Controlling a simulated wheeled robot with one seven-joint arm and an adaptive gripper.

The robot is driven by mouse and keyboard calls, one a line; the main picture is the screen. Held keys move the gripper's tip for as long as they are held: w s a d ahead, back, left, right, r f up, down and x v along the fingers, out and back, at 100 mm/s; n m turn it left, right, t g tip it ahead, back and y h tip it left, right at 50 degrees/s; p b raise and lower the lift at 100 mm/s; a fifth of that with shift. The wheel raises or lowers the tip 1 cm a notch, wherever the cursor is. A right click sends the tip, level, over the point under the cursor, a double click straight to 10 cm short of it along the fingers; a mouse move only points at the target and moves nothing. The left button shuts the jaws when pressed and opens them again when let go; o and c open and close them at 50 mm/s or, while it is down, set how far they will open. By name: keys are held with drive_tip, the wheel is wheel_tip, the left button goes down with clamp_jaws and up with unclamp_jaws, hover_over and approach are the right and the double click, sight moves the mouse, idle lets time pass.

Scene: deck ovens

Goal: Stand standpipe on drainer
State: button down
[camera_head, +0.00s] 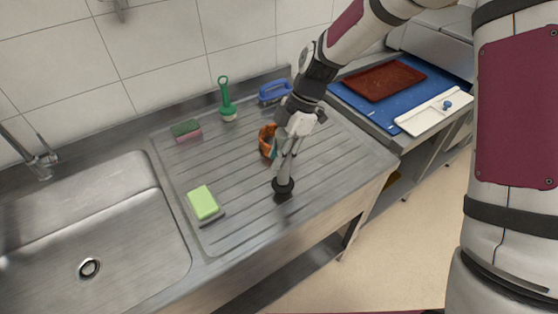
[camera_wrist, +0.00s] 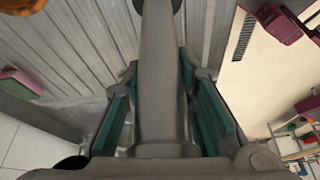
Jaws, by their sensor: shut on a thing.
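The standpipe (camera_head: 284,172) is a grey tube with a black foot (camera_head: 283,187). It is roughly upright, slightly tilted in the head view, with its foot at the surface of the ribbed steel drainer (camera_head: 240,172) near the front edge. I cannot tell whether the foot touches the drainer. My gripper (camera_head: 289,148) is shut on the upper part of the standpipe. In the wrist view the standpipe (camera_wrist: 160,75) runs between the green finger pads of my gripper (camera_wrist: 162,110), and its black foot shows at the top edge.
On the drainer are an orange-brown item (camera_head: 267,140) partly behind my gripper, a green sponge (camera_head: 203,202), a green-and-pink sponge (camera_head: 186,130), a green brush (camera_head: 227,103) and a blue brush (camera_head: 273,91). The sink basin (camera_head: 80,225) lies left. Drainer space around the foot looks clear.

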drive_tip(key=shift+f, duration=1.25)
drive_tip(key=c, duration=1.3)
unclamp_jaws()
drive_tip(key=shift+f, duration=0.15)
